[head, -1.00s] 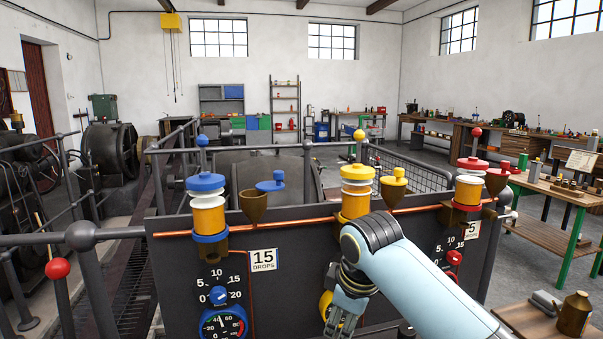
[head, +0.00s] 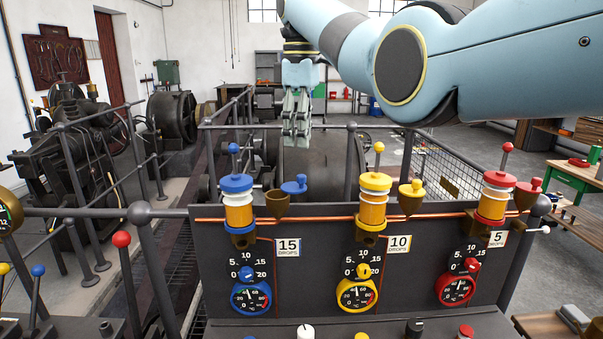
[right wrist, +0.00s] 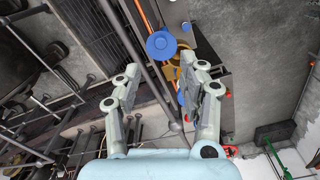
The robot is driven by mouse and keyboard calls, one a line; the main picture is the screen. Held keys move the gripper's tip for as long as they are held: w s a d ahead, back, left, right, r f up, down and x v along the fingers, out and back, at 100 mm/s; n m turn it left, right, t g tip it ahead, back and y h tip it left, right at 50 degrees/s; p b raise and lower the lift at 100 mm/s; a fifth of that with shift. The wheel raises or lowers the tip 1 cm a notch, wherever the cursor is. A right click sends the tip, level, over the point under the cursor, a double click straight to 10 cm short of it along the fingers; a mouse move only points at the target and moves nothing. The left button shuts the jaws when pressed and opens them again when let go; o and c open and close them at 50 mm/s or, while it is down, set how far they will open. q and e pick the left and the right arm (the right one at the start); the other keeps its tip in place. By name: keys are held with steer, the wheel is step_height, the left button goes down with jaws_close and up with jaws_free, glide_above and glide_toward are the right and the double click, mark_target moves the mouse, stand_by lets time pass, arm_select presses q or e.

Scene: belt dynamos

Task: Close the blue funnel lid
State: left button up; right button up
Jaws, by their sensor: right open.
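The blue funnel lid (head: 294,186) is a small blue disc with a knob. It sits to the right of the brass funnel (head: 277,204), off its mouth, so the funnel stands open. My right gripper (head: 297,142) points down above the lid in the head view, apart from it and empty. In the right wrist view its two fingers (right wrist: 152,92) are spread open. A blue round top (right wrist: 161,45) lies beyond the fingertips there; I cannot tell whether it is the lid. My left gripper is out of view.
The blue-capped oiler (head: 238,208) with its upright ball-topped lever (head: 234,149) stands just left of the funnel. A copper pipe (head: 330,217) runs along the panel top. The yellow oiler (head: 373,205) and yellow funnel (head: 411,199) stand to the right.

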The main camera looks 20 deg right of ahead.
mark_target(302, 175)
step_height(302, 175, down, 8)
steer(key=p, duration=0.2)
steer(key=shift+s+p, duration=0.1)
steer(key=shift+p, duration=0.3)
steer(key=shift+f, duration=0.45)
steer(key=shift+c, duration=0.5)
jaws_close()
